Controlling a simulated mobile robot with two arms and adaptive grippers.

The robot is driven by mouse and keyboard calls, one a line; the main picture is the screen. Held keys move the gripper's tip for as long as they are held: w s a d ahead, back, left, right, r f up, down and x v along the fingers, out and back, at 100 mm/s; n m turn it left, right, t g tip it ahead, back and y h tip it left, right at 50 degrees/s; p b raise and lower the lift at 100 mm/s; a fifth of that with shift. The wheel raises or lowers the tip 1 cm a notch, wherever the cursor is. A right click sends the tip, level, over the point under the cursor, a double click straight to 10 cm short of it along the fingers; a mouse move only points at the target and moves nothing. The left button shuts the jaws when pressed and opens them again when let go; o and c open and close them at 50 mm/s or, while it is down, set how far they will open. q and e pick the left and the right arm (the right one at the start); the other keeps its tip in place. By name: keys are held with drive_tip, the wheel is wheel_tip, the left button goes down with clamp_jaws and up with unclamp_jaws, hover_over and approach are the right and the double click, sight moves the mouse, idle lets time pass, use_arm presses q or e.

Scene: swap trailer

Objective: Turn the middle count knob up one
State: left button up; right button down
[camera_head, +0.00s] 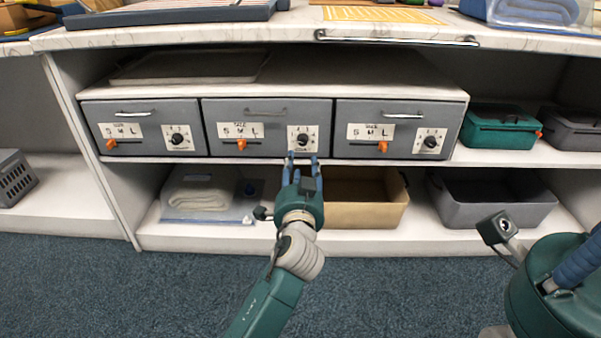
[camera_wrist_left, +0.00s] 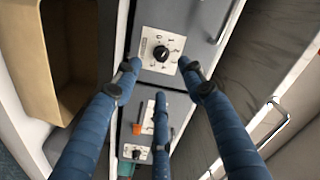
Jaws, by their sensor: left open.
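The middle grey drawer (camera_head: 220,148) has an orange size slider (camera_head: 242,144) on its left and a black count knob (camera_head: 303,140) on a white dial plate on its right. In the left wrist view the knob (camera_wrist_left: 161,53) sits between the two upper fingertips, in front of them. The pointer's setting is too small to read. My left gripper (camera_head: 303,157) is open, its blue fingers (camera_wrist_left: 160,72) spread just below and in front of the knob, with no clear contact. My right gripper (camera_head: 575,264) shows only partly at the right edge.
Similar drawers stand left (camera_head: 140,138) and right (camera_head: 395,141), each with its own slider and knob. A tan bin (camera_head: 365,213) and a grey bin (camera_head: 492,213) sit on the lower shelf. A metal rail (camera_head: 395,40) runs along the counter edge above.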

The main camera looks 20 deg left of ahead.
use_arm(q)
drive_tip(key=shift+v, duration=1.25)
